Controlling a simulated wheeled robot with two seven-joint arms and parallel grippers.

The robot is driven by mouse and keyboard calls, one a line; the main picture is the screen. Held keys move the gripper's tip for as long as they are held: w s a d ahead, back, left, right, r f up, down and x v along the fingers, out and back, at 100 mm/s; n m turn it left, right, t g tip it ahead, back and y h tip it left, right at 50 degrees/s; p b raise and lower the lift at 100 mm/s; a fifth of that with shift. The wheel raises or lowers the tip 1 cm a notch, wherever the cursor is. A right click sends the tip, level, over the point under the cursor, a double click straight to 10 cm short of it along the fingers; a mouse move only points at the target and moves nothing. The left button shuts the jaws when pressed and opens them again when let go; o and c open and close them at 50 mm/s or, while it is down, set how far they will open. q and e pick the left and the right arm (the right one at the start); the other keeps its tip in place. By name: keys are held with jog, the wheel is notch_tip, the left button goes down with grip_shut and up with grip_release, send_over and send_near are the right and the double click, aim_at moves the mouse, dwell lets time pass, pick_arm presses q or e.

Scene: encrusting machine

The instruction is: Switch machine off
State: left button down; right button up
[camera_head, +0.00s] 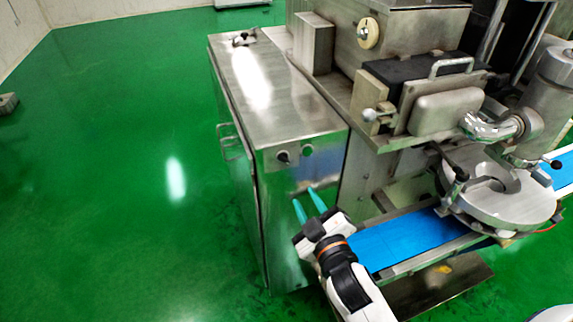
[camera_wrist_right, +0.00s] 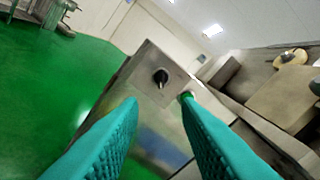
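The encrusting machine (camera_head: 245,85) is a steel cabinet with a blue conveyor belt beside it. On its front panel are a black rotary knob (camera_head: 283,157) and, to the right, a green button (camera_head: 308,150). In the right wrist view the black knob (camera_wrist_right: 160,77) shows between the fingertips, and the green button (camera_wrist_right: 187,95) is partly hidden by the right finger. My right gripper (camera_head: 307,204) has teal fingers, is open and empty, and is below the knob and button, apart from them. My left gripper is not in view.
The blue conveyor belt (camera_head: 405,238) runs right of my right gripper, under a round steel unit (camera_head: 500,195). A cabinet handle (camera_head: 230,142) sticks out on the left side. Green floor (camera_head: 110,150) is clear at the left.

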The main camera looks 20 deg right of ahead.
aim_at(284, 161)
jog(key=w+p, duration=0.1)
jog(key=w, duration=0.7)
jog(key=w+p, duration=0.1)
jog(key=w, duration=0.3)
jog(key=shift+w+a+r+p, duration=0.1)
jog(key=shift+a+r+p, duration=0.15)
jog(key=shift+a+p, duration=0.15)
grip_shut()
